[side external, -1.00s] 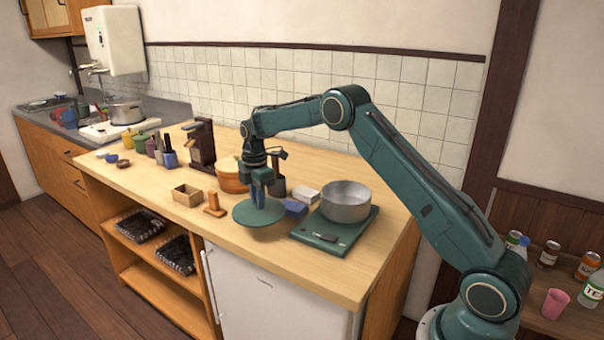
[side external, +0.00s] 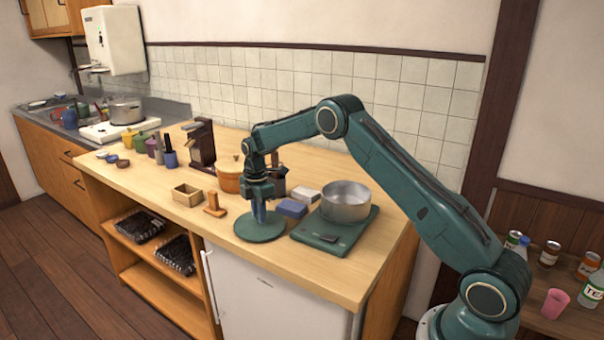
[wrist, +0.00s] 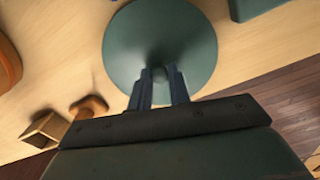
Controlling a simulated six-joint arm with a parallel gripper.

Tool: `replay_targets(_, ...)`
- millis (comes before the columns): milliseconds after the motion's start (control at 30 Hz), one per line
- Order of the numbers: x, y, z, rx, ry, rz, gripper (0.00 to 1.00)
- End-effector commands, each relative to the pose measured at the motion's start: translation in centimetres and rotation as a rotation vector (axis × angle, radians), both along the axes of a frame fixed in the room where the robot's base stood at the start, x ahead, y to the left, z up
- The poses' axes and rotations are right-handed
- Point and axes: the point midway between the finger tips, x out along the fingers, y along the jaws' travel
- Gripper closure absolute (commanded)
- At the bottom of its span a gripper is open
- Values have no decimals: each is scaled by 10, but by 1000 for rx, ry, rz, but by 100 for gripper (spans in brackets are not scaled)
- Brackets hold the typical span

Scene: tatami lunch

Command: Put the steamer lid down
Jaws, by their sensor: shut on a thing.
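The steamer lid is a flat, round, dark green disc (side external: 260,230). In the side view it lies low at the counter top, left of the scale; I cannot tell whether it fully touches the wood. It also fills the upper middle of the wrist view (wrist: 160,30), with a small knob at its centre. My gripper (side external: 259,217) points down over the lid's middle. Its two fingers (wrist: 160,82) are shut on the knob, one on each side. Part of the lid behind the fingers is hidden.
A green scale (side external: 345,236) bearing a metal pot (side external: 346,203) stands right of the lid. A blue box (side external: 292,208) is behind it. A wooden stand (side external: 215,206), a small wooden box (side external: 187,194) and an orange pot (side external: 229,180) are left. The front counter strip is clear.

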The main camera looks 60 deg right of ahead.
Motion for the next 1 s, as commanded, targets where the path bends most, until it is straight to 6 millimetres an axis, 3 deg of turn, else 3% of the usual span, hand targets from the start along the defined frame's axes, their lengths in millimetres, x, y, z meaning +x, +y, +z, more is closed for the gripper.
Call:
replay_targets(167,0,0,-2,0,0,0,100)
replay_targets(200,0,0,-3,0,0,0,77)
replay_targets(300,0,0,-2,0,0,0,59)
replay_targets(733,0,0,2,-1,-2,0,59)
replay_targets(1000,1,0,27,-1,-4,0,59)
